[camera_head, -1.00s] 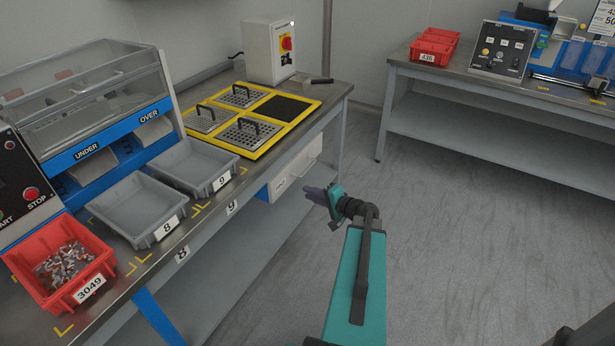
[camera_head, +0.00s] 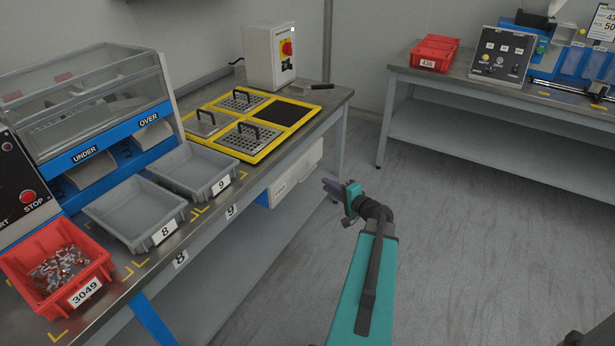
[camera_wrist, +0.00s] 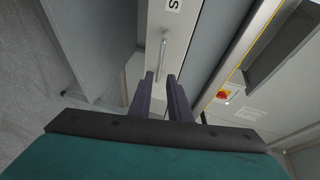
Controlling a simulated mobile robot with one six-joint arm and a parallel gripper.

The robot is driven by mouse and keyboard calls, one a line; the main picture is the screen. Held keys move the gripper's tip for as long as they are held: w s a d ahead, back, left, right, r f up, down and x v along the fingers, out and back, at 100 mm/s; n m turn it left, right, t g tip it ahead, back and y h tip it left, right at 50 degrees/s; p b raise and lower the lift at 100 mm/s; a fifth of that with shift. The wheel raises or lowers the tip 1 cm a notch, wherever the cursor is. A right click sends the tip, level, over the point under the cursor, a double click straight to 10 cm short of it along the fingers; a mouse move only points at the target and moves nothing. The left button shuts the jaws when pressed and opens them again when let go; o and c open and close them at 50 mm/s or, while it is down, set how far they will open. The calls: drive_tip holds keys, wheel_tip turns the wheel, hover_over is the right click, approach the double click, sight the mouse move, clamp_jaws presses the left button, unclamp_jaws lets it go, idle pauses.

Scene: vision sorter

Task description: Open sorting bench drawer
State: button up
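The sorting bench drawer (camera_head: 296,174) is a white-fronted box under the bench top, near its right end, and looks shut. In the wrist view its pale front (camera_wrist: 170,32) carries a label and a slim metal bar handle (camera_wrist: 162,52). My gripper (camera_head: 328,190) is to the right of the drawer front in the head view, apart from it. In the wrist view my gripper (camera_wrist: 160,80) has its two dark fingers apart with a gap between them. The handle lies just beyond the fingertips, roughly in line with the gap. Nothing is held.
The bench top (camera_head: 215,212) carries grey bins, a red bin of parts (camera_head: 60,268), and a yellow frame (camera_head: 250,155) with handled plates. A white box with a red knob (camera_head: 270,55) stands at the back. A second bench (camera_head: 440,85) is at right; the floor between is clear.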

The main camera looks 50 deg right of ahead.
sight(308, 174)
drive_tip(key=x, duration=1.2)
drive_tip(key=shift+w, duration=0.2)
clamp_jaws()
drive_tip(key=shift+a+f, duration=0.1)
drive_tip(key=shift+a, duration=0.25)
drive_tip(key=shift+d, duration=0.1)
